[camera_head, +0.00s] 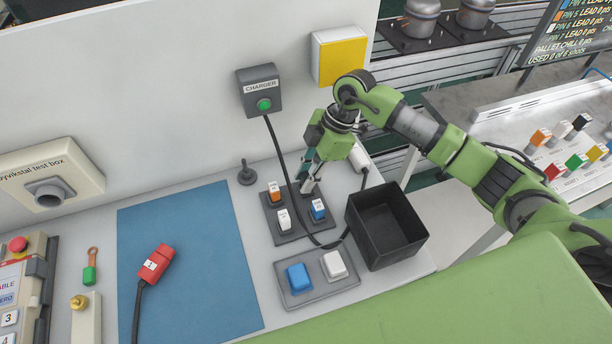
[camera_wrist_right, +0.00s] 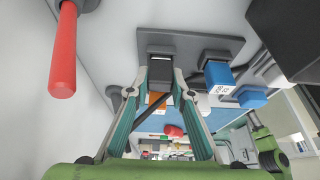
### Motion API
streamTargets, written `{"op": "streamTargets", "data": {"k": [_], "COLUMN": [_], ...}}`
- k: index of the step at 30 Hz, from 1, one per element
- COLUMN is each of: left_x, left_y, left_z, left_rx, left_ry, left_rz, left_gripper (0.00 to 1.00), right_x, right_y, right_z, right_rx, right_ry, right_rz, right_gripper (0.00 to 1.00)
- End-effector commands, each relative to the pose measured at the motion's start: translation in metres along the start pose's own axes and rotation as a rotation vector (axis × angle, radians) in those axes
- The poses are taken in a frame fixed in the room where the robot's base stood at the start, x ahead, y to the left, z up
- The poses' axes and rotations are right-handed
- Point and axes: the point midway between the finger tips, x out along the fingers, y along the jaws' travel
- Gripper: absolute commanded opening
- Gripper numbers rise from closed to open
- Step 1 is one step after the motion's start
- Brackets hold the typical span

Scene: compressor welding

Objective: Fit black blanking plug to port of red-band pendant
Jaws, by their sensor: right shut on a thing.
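A red pendant (camera_head: 155,264) with a white label and black cable lies on the blue mat (camera_head: 190,295); it is small in the right wrist view (camera_wrist_right: 174,131). I cannot make out its port. A grey plug holder (camera_head: 290,238) carries orange (camera_head: 274,191), white (camera_head: 284,219) and blue (camera_head: 318,208) plugs. My right gripper (camera_head: 308,186) reaches down to the holder's far right place. In the right wrist view, its fingers (camera_wrist_right: 162,76) are shut on a black plug (camera_wrist_right: 160,52), which appears to be still at the holder plate. My left gripper is not in view.
A black open bin (camera_head: 421,237) stands right of the holder. A grey tray (camera_head: 322,291) with blue and white blocks lies in front.

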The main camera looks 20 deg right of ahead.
Motion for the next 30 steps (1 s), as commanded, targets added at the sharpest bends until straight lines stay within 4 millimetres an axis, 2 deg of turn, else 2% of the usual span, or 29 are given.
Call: {"op": "streamTargets", "data": {"k": [8, 21, 30], "left_x": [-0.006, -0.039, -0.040], "left_y": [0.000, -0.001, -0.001], "left_z": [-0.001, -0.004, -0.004], "left_rx": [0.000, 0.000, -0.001], "left_ry": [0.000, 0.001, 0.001], "left_rz": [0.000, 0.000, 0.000], "left_gripper": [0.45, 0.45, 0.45], "right_x": [-0.006, -0.038, -0.039], "right_y": [0.000, 0.000, 0.000], "right_z": [-0.003, -0.016, -0.016], "right_rx": [0.000, 0.000, 0.000], "right_ry": [0.000, 0.000, 0.000], "right_rz": [0.000, 0.000, 0.000], "right_gripper": [0.00, 0.00, 0.00]}}
